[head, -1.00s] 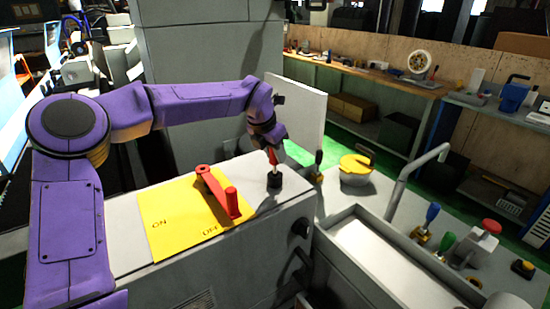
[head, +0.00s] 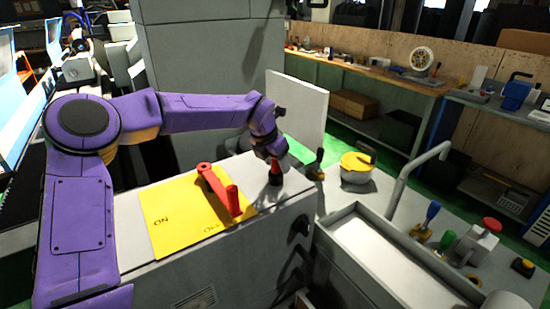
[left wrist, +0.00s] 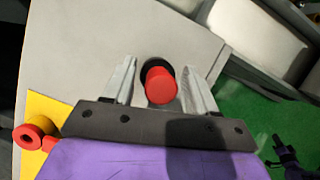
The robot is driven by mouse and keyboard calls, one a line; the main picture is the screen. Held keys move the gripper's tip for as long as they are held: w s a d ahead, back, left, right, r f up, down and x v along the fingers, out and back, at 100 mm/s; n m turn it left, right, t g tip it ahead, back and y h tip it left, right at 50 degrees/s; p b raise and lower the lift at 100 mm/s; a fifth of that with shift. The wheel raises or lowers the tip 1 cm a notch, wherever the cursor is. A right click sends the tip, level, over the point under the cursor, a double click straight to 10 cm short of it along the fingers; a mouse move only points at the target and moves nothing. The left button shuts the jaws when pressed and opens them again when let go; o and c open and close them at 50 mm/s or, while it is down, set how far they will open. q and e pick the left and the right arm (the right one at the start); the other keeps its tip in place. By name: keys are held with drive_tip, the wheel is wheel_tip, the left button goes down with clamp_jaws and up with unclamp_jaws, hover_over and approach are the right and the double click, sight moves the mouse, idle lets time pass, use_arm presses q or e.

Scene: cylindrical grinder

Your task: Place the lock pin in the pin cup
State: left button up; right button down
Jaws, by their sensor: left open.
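The lock pin, with a red cylindrical knob (head: 275,166), stands upright at the black pin cup (head: 274,181) on the grey machine top. No shaft shows between knob and cup, so it appears to be in the cup. In the left wrist view the red knob (left wrist: 161,88) partly covers the black cup (left wrist: 152,68). My left gripper (head: 272,157) is just above the knob. Its open fingers (left wrist: 161,70) stand on either side of the knob, with a gap on both sides. My right gripper is not in view.
A yellow ON/OFF plate (head: 165,222) with a red lever (head: 220,190) lies left of the cup. A black-handled lever (head: 317,164) and a yellow-lidded pot (head: 357,167) stand to the right. A white panel (head: 300,108) rises behind.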

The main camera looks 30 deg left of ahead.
use_arm(q)
drive_tip(key=shift+s+r, duration=0.1)
drive_tip(key=shift+r, duration=0.5)
drive_tip(key=b+v, duration=0.2)
drive_tip(key=v, duration=0.9)
drive_tip(key=shift+s, duration=0.1)
